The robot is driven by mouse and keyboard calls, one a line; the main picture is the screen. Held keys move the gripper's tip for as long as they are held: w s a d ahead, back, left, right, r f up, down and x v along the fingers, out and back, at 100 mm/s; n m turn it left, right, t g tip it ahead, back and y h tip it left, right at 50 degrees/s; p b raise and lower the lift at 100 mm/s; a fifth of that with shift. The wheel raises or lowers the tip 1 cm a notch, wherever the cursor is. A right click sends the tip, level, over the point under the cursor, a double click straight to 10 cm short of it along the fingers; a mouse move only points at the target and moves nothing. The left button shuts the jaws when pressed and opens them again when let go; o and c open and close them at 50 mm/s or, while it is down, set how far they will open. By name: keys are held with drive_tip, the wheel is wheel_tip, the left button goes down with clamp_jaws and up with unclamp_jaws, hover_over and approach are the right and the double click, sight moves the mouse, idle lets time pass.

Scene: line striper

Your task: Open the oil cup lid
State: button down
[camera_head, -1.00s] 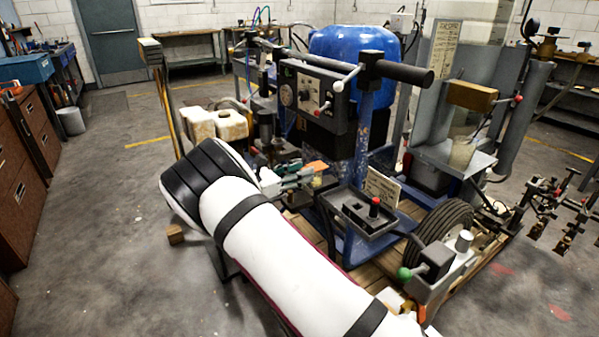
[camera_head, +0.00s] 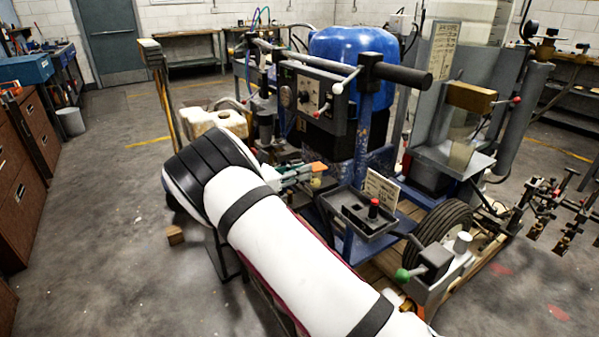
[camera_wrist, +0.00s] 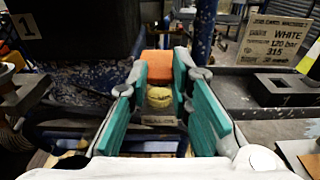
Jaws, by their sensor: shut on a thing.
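In the wrist view, my gripper (camera_wrist: 160,72) has its teal-padded fingers on either side of an orange block-like piece, which looks like the oil cup lid (camera_wrist: 158,64). The fingertips close on its sides. A rounded yellow part (camera_wrist: 160,97), possibly the oil cup, shows just below the orange piece between the fingers. In the head view, the gripper (camera_head: 302,172) reaches into the machine, and the orange lid (camera_head: 316,167) shows small at its tips. My arm hides part of the area below, and how the lid joins the cup cannot be made out.
A grey tray (camera_head: 350,222) with a red-topped knob stands right of the gripper, with a printed sign (camera_head: 381,187) behind it. The control box (camera_head: 312,97) and handlebar (camera_head: 400,75) stand above and behind. A wheel (camera_head: 443,228) is at right. Floor at left is mostly clear.

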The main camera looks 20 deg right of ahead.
drive_tip(key=r+y+p, duration=0.1)
drive_tip(key=r+y, duration=0.1)
drive_tip(key=d+r+g+y+p, duration=0.1)
drive_tip(key=r+y, duration=0.1)
drive_tip(key=shift+w+d+g+y, duration=0.15)
drive_tip(key=shift+g+y, duration=0.15)
drive_tip(key=shift+y, duration=0.1)
drive_tip(key=r+y, duration=0.1)
drive_tip(key=d+g+y+p, duration=0.1)
drive_tip(key=y, duration=0.1)
drive_tip(key=shift+w+d+r, duration=0.3)
drive_tip(key=shift+r, duration=0.1)
drive_tip(key=shift+w+d+r+g+y, duration=0.15)
drive_tip(key=shift+d+r+g+y, duration=0.2)
drive_tip(key=shift+y, duration=0.4)
drive_tip(key=shift+w+d+r+g+y, duration=0.2)
drive_tip(key=shift+d+y, duration=0.25)
drive_tip(key=shift+y, duration=0.3)
drive_tip(key=c, duration=1.4)
unclamp_jaws()
drive_tip(key=shift+c, duration=0.2)
drive_tip(key=shift+r, duration=0.1)
drive_tip(key=v, duration=1.2)
